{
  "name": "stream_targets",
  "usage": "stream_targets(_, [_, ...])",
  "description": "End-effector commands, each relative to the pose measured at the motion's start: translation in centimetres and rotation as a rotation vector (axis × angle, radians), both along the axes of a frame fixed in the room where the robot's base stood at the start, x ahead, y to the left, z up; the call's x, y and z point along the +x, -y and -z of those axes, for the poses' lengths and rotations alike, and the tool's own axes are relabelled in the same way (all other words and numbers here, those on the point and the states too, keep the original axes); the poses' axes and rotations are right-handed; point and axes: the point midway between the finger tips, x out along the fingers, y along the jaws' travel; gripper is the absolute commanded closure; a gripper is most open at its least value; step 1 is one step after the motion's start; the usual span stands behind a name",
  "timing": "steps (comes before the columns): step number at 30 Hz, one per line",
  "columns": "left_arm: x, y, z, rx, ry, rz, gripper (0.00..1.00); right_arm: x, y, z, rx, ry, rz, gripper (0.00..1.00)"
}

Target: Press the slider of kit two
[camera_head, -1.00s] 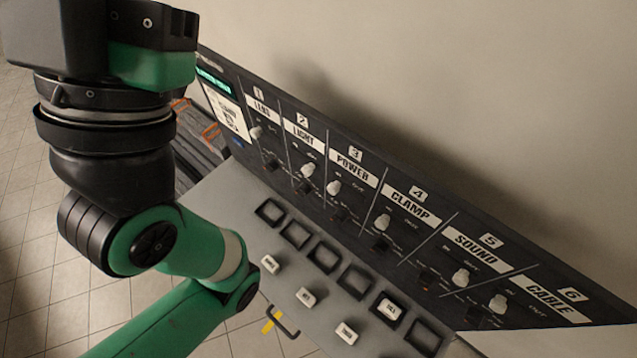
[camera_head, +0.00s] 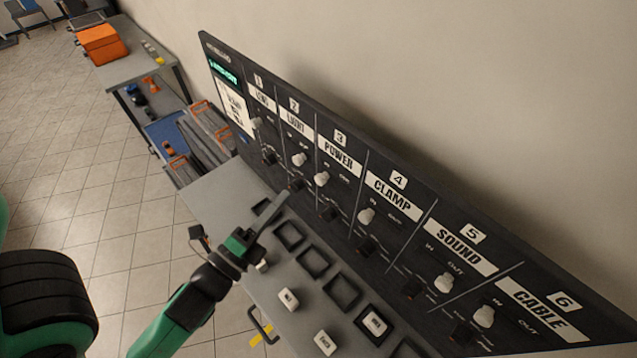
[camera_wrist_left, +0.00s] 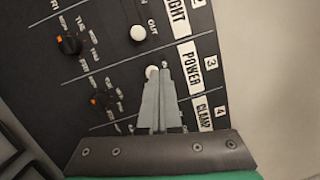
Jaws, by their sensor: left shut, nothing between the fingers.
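Kit two is the panel (camera_head: 385,225) column labelled 2 LIGHT (camera_head: 295,121). Its white slider knob (camera_head: 299,160) sits below the label, and its dark dial (camera_head: 296,184) is lower. In the left wrist view the LIGHT slider knob (camera_wrist_left: 138,33) is in plain sight, above my fingers. My left gripper (camera_head: 284,195) is shut and empty, its thin fingers pointing up at the panel, tips just below the LIGHT dial in the head view. In the left wrist view the fingers (camera_wrist_left: 158,75) overlap the POWER column, beside its white knob (camera_wrist_left: 152,71). Contact cannot be told. My right gripper is not visible.
Neighbouring columns LENS, POWER, CLAMP, SOUND and CABLE have similar knobs. A grey ledge (camera_head: 215,200) with dark square frames and white buttons (camera_head: 288,299) lies below the panel. A bench with an orange case (camera_head: 100,44) stands far left. The tiled floor (camera_head: 70,150) is open.

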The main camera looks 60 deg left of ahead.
Motion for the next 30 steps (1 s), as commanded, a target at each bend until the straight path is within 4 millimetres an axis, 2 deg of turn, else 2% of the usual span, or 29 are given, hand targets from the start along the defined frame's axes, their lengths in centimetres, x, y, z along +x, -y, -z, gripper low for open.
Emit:
stream_targets(1, [-0.8,-0.2,1.4,-0.013,-0.033,-0.015,1.00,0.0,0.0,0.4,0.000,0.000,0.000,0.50])
stream_targets(4, [-1.7,-0.4,2.5,-0.025,-0.061,-0.034,1.00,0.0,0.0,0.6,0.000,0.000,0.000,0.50])
stream_targets(17, [-1.3,-0.9,2.4,-0.027,-0.056,-0.042,1.00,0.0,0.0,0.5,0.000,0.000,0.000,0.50])
stream_targets(22, [0.5,-1.9,2.1,-0.026,-0.051,-0.043,1.00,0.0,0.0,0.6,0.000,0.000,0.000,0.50])
stream_targets(25, [2.2,-3.0,1.6,-0.026,-0.054,-0.041,1.00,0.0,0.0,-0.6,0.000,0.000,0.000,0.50])
stream_targets(30, [5.0,-4.6,1.6,-0.025,-0.055,-0.039,1.00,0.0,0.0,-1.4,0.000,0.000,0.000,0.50])
